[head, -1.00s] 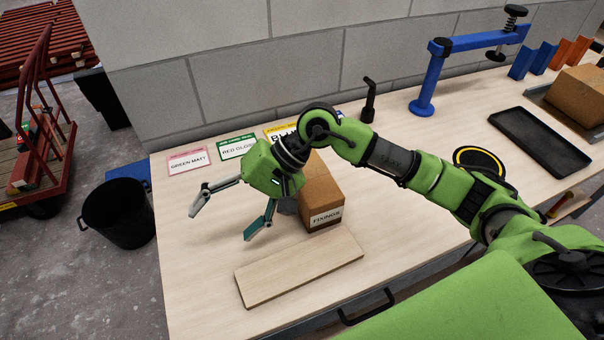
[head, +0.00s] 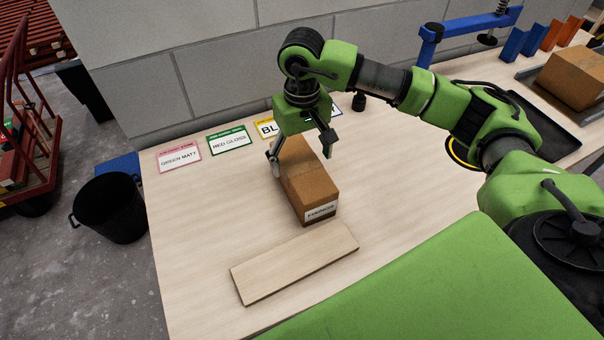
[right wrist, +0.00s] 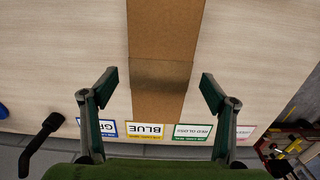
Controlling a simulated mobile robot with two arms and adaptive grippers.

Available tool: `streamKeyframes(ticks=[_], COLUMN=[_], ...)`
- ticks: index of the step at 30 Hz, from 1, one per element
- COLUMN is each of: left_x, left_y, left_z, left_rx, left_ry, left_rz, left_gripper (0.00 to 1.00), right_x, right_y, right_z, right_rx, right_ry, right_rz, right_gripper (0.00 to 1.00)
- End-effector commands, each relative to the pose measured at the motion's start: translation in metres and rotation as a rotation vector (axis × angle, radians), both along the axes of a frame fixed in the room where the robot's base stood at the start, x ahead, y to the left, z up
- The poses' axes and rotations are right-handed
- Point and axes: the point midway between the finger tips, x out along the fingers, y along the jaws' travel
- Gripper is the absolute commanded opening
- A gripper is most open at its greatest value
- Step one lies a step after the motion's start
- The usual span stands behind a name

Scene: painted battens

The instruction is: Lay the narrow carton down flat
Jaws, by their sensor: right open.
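The narrow brown carton (head: 312,185) lies flat on the bench, its long side running away from me and its white label on the near end. My right gripper (head: 301,155) is open above the carton's far part and points down. In the right wrist view the carton (right wrist: 160,30) runs down the middle, between the two apart fingers of my right gripper (right wrist: 158,81), with a visible gap on each side. A dark band crosses its top there. My left gripper is not in view.
A pale wooden board (head: 295,262) lies just in front of the carton. Colour cards, such as green matt (head: 179,156) and red gloss (head: 229,140), line the back edge. A black tray (head: 540,125) and another carton (head: 572,78) are at the right. Bench left of the carton is clear.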

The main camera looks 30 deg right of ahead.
Motion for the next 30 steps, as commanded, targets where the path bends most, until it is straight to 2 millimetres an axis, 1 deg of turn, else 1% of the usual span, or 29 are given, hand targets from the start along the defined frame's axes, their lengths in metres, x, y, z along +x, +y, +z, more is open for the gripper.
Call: streamKeyframes(ticks=[3,5,8,12,16,19,24,25,26,27,29,30], left_x=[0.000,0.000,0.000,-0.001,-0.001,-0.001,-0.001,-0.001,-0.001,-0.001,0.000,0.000], left_y=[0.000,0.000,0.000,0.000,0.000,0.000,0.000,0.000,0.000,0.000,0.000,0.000], left_z=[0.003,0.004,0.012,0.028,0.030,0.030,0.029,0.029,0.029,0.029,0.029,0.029], left_rx=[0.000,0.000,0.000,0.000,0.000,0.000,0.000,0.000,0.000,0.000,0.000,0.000], left_ry=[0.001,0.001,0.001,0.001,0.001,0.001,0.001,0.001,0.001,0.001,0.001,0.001], left_rz=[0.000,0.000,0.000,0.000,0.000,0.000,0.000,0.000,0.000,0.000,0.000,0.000], left_gripper=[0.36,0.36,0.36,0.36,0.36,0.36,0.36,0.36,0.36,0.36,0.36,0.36], right_x=[0.000,0.000,-0.001,-0.002,-0.001,0.000,0.000,0.000,0.000,0.000,0.000,0.000], right_y=[0.000,0.000,0.000,-0.001,0.000,0.000,0.000,0.000,0.000,0.000,0.000,0.000], right_z=[-0.010,-0.013,-0.021,-0.041,-0.059,-0.064,-0.065,-0.065,-0.065,-0.065,-0.065,-0.065], right_rx=[0.001,0.000,0.001,0.000,0.002,0.001,0.001,0.001,0.001,0.001,0.001,0.001], right_ry=[0.001,0.001,0.004,0.006,0.003,0.000,-0.001,-0.001,-0.001,-0.001,-0.001,-0.001], right_rz=[0.001,0.001,0.001,0.000,0.001,0.001,0.001,0.001,0.001,0.001,0.001,0.001], right_gripper=[0.78,0.78,0.78,0.78,0.78,0.78,0.78,0.76,0.68,0.58,0.42,0.32])
